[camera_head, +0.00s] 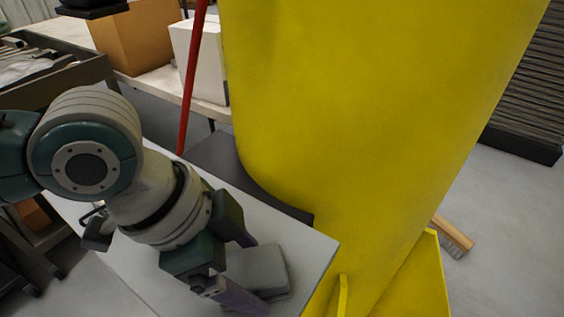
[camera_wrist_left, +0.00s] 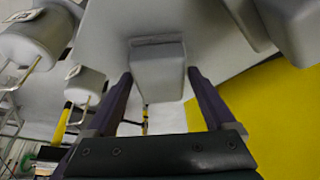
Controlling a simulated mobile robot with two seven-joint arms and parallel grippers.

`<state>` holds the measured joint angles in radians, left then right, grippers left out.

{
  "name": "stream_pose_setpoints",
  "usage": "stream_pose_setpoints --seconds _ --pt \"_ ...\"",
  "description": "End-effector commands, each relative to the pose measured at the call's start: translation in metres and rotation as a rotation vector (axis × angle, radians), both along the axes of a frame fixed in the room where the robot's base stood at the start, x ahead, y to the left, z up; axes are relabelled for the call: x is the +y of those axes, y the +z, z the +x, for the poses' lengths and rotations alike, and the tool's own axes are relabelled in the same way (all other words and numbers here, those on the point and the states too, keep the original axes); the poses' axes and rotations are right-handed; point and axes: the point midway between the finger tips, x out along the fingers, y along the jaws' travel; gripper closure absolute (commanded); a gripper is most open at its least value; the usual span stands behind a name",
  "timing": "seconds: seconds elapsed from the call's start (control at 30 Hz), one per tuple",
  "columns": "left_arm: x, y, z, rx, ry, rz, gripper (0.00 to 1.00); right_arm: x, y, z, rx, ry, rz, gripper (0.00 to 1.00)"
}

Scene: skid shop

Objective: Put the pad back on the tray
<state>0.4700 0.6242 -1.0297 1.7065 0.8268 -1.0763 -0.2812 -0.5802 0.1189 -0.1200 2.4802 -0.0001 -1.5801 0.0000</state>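A grey block-like pad (camera_head: 268,268) lies on a light grey tabletop (camera_head: 312,246) in the head view, near its front right corner. My left gripper (camera_head: 257,275) reaches down over it with one finger on either side. In the left wrist view the pad (camera_wrist_left: 158,72) shows between the two spread fingertips (camera_wrist_left: 160,75), which are close to its sides; I cannot tell whether they touch it. A dark grey flat piece (camera_head: 222,160), possibly the tray, lies at the back of the tabletop, partly hidden by a yellow column. My right gripper is not in view.
The large yellow column (camera_head: 350,100) fills the middle and blocks the view behind. A red pole (camera_head: 191,80) stands left of it. Behind are a cardboard box (camera_head: 135,38) and a white box (camera_head: 200,60). A brush (camera_head: 453,236) lies on the floor at right.

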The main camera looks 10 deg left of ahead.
Motion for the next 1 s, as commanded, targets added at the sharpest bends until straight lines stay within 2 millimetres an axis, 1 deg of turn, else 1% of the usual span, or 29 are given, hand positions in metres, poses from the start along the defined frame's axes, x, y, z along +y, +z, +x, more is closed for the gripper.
stream_pose_setpoints --seconds 0.03,0.1,0.33,0.43,0.57,0.7,0.8,0.9,1.0 --pt "0.000 0.000 0.000 0.000 0.000 0.000 0.05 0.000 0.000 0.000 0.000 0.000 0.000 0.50" --pt "0.000 0.000 0.000 0.000 0.000 0.000 0.00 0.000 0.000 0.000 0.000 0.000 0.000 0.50" --pt "0.000 0.002 0.000 0.000 0.000 -0.001 0.00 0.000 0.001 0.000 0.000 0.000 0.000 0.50" --pt "0.003 0.010 -0.001 -0.001 0.001 -0.002 0.00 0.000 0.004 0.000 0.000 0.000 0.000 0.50" --pt "0.012 0.034 -0.004 -0.004 -0.001 0.000 0.00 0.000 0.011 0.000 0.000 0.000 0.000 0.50" --pt "0.023 0.064 -0.010 -0.004 -0.001 0.001 0.00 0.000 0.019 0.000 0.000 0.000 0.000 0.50" --pt "0.030 0.083 -0.013 -0.003 0.001 0.000 0.00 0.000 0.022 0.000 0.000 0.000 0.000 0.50" --pt "0.036 0.097 -0.016 -0.002 0.001 0.000 0.00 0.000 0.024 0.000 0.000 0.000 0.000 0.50" --pt "0.040 0.107 -0.018 -0.001 0.001 -0.002 0.00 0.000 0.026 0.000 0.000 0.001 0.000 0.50"
